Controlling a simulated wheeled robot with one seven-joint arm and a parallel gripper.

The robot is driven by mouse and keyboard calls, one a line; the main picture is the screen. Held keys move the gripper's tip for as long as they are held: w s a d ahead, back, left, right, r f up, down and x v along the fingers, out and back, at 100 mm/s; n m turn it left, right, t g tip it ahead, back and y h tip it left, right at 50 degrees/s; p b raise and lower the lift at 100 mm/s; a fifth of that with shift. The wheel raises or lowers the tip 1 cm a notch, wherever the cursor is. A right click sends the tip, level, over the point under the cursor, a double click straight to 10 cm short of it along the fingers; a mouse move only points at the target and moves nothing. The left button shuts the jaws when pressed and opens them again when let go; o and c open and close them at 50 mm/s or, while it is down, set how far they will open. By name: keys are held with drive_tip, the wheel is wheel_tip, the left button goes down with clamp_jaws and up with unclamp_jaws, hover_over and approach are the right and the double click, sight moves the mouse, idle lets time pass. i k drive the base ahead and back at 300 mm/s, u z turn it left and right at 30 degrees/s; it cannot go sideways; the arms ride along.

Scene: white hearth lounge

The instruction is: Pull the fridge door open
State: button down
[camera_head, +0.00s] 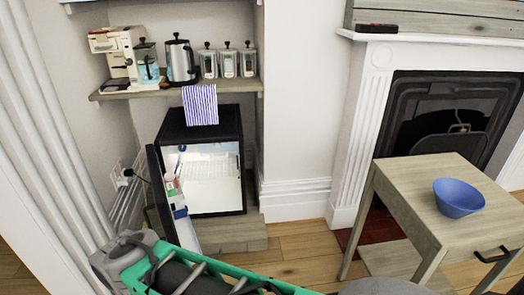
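The small black fridge (203,130) stands on a low wooden base under the left shelf. Its door (158,193) is swung wide open to the left, and its inner face shows a rack with bottles or cartons (171,187). The lit white interior (212,185) is in plain view, with a wire shelf. The door's outer face and any handle are hidden. My teal and grey arm crosses the bottom left, below and in front of the door. I cannot make out my gripper's fingers, nor whether anything touches the door.
A shelf (140,92) above holds a coffee machine (122,55), a kettle (181,62) and canisters. At right, a wooden table (413,190) with a blue bowl (458,198) stands before the fireplace (450,110).

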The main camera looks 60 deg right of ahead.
sight(181, 231)
drive_tip(key=z, duration=0.9)
drive_tip(key=k, duration=1.2)
drive_tip(key=z, duration=0.8)
drive_tip(key=i, duration=0.95)
drive_tip(key=u, duration=0.8)
drive_tip(key=i, duration=0.85)
drive_tip(key=u, duration=0.95)
